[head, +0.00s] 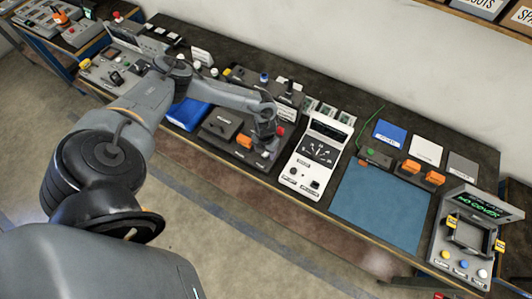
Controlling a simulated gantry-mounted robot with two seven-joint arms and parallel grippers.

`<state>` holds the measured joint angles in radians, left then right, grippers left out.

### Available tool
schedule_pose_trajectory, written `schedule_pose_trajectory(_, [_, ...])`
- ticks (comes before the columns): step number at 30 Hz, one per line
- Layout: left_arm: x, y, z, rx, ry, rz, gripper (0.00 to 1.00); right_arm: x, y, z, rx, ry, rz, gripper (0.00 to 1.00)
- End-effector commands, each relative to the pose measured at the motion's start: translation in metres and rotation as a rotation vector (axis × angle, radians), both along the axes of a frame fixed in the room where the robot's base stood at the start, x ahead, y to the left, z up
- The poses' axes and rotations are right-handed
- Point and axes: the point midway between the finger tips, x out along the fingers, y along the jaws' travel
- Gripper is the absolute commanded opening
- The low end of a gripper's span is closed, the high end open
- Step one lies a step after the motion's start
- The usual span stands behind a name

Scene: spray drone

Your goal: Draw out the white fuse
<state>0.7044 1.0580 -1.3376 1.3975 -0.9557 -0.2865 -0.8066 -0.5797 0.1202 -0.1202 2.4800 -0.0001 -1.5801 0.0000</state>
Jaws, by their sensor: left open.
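My left arm reaches in from the left across the bench. My left gripper (264,146) is open and points down over the right part of a dark panel (237,146) that carries a black box, an orange piece and a red knob (281,131). The gripper hides part of this panel, and I cannot tell whether it touches anything. I cannot make out the white fuse; it is too small to tell or hidden behind the gripper. My right gripper is not in view.
A white meter (313,155) stands just right of the gripper. Further right are a blue mat (380,205), orange clips (411,167) and a grey unit with a screen (468,238). A blue case (187,115) lies left of the panel. The mat is clear.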

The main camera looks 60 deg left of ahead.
Motion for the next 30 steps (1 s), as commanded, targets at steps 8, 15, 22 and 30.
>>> schedule_pose_trajectory(8, [0.0001, 0.0000, 0.0000, 0.000, 0.000, 0.000, 0.62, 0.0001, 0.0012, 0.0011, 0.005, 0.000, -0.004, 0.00])
schedule_pose_trajectory(15, [0.0001, -0.0001, 0.0000, 0.000, 0.000, 0.000, 0.28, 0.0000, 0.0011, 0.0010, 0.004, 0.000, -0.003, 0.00])
schedule_pose_trajectory(22, [0.0001, -0.0001, 0.0001, 0.000, 0.000, 0.000, 0.00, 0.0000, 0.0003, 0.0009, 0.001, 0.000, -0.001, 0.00])
schedule_pose_trajectory(30, [0.0001, 0.0000, 0.0022, 0.000, 0.000, 0.000, 0.00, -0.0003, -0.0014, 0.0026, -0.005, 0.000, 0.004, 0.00])
